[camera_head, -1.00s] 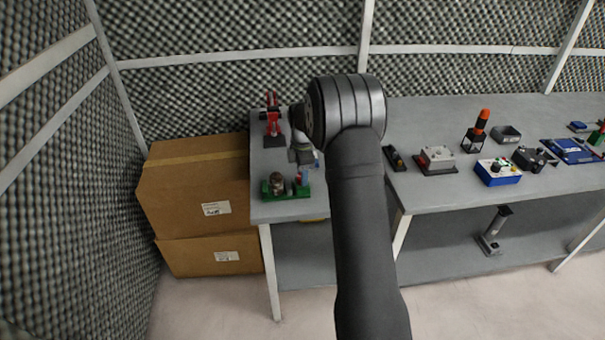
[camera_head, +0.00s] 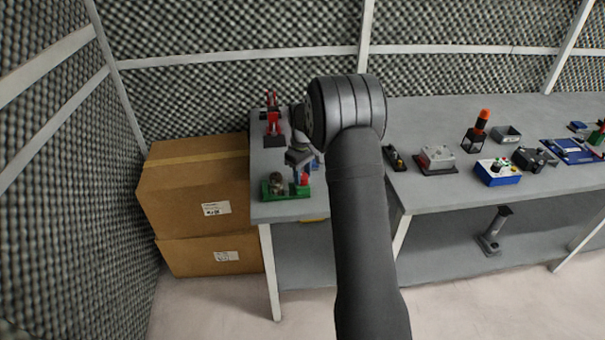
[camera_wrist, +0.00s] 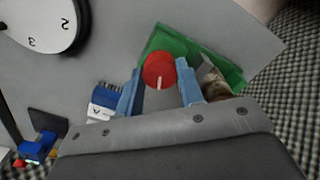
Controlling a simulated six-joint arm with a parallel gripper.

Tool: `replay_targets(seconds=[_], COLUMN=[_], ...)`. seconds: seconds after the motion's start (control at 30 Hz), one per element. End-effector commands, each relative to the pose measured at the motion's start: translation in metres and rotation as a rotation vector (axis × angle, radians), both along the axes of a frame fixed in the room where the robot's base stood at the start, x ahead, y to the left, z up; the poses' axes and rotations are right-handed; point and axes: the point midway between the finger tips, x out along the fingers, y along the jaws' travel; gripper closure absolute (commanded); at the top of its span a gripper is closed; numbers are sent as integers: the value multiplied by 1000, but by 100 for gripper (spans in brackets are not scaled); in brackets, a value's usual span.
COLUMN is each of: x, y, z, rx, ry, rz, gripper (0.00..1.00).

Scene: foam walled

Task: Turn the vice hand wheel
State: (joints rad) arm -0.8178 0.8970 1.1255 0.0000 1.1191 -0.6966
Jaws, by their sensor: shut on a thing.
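The hand wheel (camera_wrist: 159,70) is a red round knob with a white mark on its top. It stands on a green base (camera_wrist: 176,42), which also shows near the front left of the bench in the head view (camera_head: 286,194). In the wrist view my gripper (camera_wrist: 158,80) has its two blue fingers on either side of the red wheel, shut on it. In the head view the wheel (camera_head: 304,179) is a small red spot under my gripper. A brownish metallic part (camera_wrist: 214,84) sits on the green base beside the right finger.
A blue and white block (camera_wrist: 104,102) lies left of my gripper, and a dial (camera_wrist: 45,22) is at upper left in the wrist view. A red device (camera_head: 273,128) stands behind the green base. Several boxes and instruments, including a grey box (camera_head: 436,159), stand to the right. Cardboard boxes (camera_head: 195,190) are at left.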

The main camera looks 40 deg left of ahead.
Motion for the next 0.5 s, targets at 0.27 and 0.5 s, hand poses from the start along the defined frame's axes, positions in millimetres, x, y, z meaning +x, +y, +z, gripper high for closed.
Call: replay_targets(seconds=[0.27, 0.5], x=[0, 0], y=[0, 0], z=[0, 0], rx=[0, 0], ry=[0, 0], rz=[-260, -488], gripper=[88, 88])
